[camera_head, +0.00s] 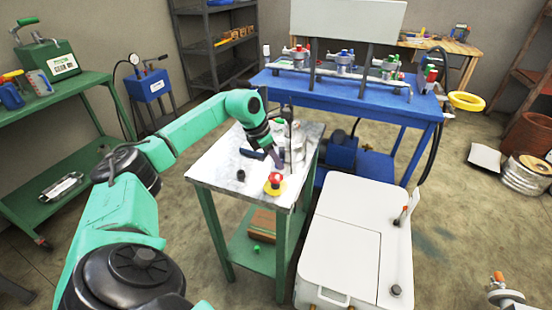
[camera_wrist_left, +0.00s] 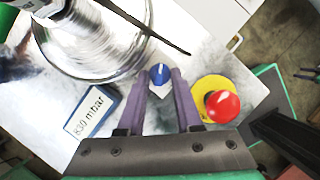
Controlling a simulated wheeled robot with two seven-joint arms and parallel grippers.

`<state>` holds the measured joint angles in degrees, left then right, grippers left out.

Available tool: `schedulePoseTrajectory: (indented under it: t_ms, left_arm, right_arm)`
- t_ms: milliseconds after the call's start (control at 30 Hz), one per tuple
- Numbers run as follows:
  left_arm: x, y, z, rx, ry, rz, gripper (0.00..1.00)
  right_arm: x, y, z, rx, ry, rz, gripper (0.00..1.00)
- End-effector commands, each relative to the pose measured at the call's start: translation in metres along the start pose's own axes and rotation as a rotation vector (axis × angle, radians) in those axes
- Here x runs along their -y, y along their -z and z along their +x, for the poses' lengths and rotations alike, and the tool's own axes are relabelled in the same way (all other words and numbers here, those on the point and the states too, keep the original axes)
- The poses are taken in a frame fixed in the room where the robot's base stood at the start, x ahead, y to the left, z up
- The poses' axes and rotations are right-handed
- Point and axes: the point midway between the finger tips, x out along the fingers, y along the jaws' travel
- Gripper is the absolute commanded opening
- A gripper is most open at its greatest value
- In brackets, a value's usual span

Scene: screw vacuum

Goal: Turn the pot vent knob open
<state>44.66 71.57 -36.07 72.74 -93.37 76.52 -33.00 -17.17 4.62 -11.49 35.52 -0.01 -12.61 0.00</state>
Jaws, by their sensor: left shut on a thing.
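The shiny metal pot (camera_wrist_left: 95,40) stands on the small metal-topped table; it also shows in the head view (camera_head: 298,146), partly behind my arm. A small blue knob (camera_wrist_left: 159,73), which looks like the vent knob, is beside the pot. My left gripper (camera_wrist_left: 163,77) has its two purple fingers around the blue knob, one on each side, and is shut on it. In the head view my left gripper (camera_head: 277,160) points down at the table beside the pot, and the knob is hidden there. A pale pointed shape shows just below the knob. My right gripper is not in view.
A red button on a yellow base (camera_wrist_left: 220,104) is close to the right of my left fingers. A display reading 830 mbar (camera_wrist_left: 91,112) is to their left. A small black part (camera_head: 241,175) stands on the table. A white cabinet (camera_head: 350,245) stands right of it.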

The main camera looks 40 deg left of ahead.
Motion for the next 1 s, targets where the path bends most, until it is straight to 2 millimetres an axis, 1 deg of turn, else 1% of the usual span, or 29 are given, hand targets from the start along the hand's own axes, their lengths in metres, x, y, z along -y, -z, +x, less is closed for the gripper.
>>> schedulePoseTrajectory:
  t_ms: [367,400,433,467,1000]
  left_arm:
    - [-0.0007,-0.0007,-0.0008,0.003,-0.001,0.003,0.0]
    - [-0.0007,-0.0007,-0.0008,0.003,-0.001,0.002,0.49]
    - [-0.0007,-0.0007,-0.0008,0.002,-0.001,0.003,0.6]
    - [-0.0007,-0.0007,-0.0008,0.003,-0.001,0.002,0.64]
    - [-0.0018,-0.0005,-0.001,0.003,-0.005,0.001,0.64]
  right_arm:
    - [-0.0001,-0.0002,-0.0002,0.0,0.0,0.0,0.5]
    - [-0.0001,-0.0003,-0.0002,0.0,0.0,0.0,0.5]
    - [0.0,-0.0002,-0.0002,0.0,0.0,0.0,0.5]
    - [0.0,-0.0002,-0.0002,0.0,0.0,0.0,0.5]
    - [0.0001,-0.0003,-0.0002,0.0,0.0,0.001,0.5]
